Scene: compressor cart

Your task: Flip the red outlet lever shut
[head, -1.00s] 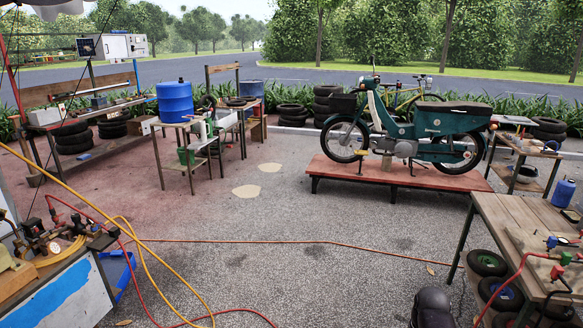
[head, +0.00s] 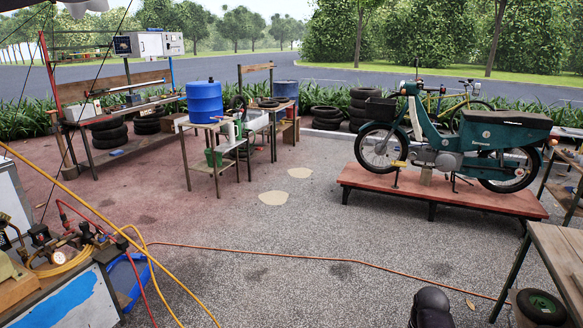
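A cart-like unit with a metal front and a blue painted patch (head: 60,300) stands at the lower left, cut off by the picture edge. On its top are dark fittings and a small round gauge (head: 66,251). A red hose (head: 70,204) arches over them, and a coiled yellow hose (head: 66,265) lies beside them. I cannot pick out a red outlet lever among these small parts, nor tell its position. My gripper is not in view; only a dark rounded part of my own body shows at the bottom edge.
Yellow and orange hoses cross the ground; the orange hose (head: 270,252) runs toward the right bench (head: 563,250). A teal moped stands on a red platform (head: 430,195). A blue drum (head: 204,102) stands on a work table. The paved middle is open.

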